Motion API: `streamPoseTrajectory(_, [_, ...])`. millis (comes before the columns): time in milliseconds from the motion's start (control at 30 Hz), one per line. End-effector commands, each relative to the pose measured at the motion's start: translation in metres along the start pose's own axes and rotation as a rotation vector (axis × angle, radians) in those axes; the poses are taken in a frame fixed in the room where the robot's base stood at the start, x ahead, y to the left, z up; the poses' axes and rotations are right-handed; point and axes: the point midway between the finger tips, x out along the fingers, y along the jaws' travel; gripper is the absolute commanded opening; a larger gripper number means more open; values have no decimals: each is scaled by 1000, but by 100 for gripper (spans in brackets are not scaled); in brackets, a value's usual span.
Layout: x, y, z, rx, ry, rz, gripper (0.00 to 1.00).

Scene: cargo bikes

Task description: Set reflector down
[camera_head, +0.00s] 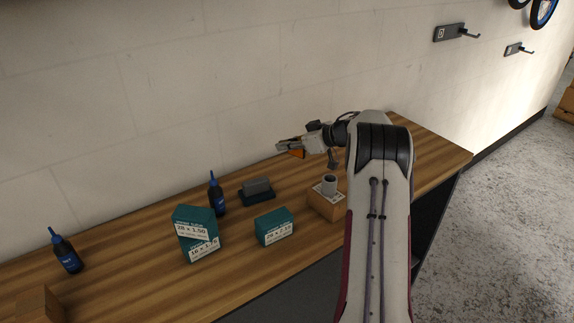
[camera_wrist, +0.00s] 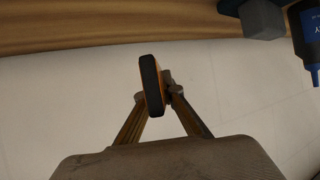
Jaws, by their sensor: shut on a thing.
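The reflector (camera_wrist: 150,86) is a flat orange piece with a black edge, seen nearly edge-on in the wrist view. My gripper (camera_wrist: 158,93) is shut on it, with a finger at either side. In the head view, my gripper (camera_head: 281,147) is near the wall, above the back of the wooden bench. A bit of the orange reflector (camera_head: 297,153) shows just below the fingers there. The reflector appears clear of the bench, but its exact height is hard to tell.
The wooden bench (camera_head: 118,262) holds teal boxes (camera_head: 194,223) and (camera_head: 274,227), blue-capped bottles (camera_head: 216,196) and (camera_head: 66,252), and a grey block on a dark base (camera_head: 257,191). The wall is close behind.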

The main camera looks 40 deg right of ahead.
Motion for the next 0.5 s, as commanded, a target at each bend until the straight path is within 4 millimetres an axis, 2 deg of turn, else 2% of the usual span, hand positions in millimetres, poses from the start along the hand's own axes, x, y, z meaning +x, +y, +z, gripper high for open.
streamPoseTrajectory(200, [13, 0, 24, 2, 0, 0, 0])
streamPoseTrajectory(500, [15, 0, 28, 0, 0, 0, 0])
